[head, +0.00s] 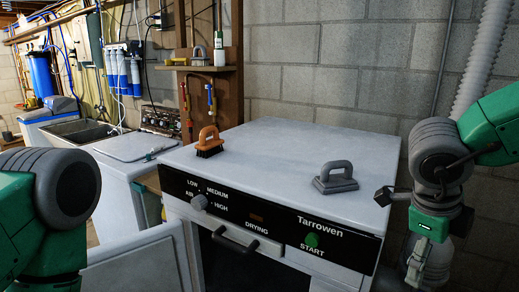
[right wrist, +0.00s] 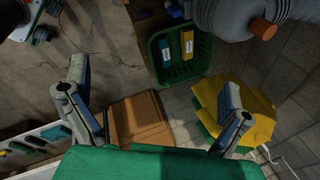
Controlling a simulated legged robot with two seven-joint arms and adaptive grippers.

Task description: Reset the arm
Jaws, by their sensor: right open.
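My right arm comes in from the right edge of the head view, and its lower part hangs down beside the right side of the white Tarrowen dryer (head: 270,150). My right gripper (right wrist: 156,82) shows best in the right wrist view. Its two fingers are wide apart with nothing between them, and it points down toward the floor. My left arm shows at the lower left of the head view, but its gripper is out of the picture.
On the dryer top stand an orange-handled brush (head: 209,142) and a grey-handled block (head: 335,178). Below the right gripper are a green basket (right wrist: 180,50), a cardboard box (right wrist: 138,122) and a yellow object (right wrist: 255,125). A sink (head: 85,130) stands back left.

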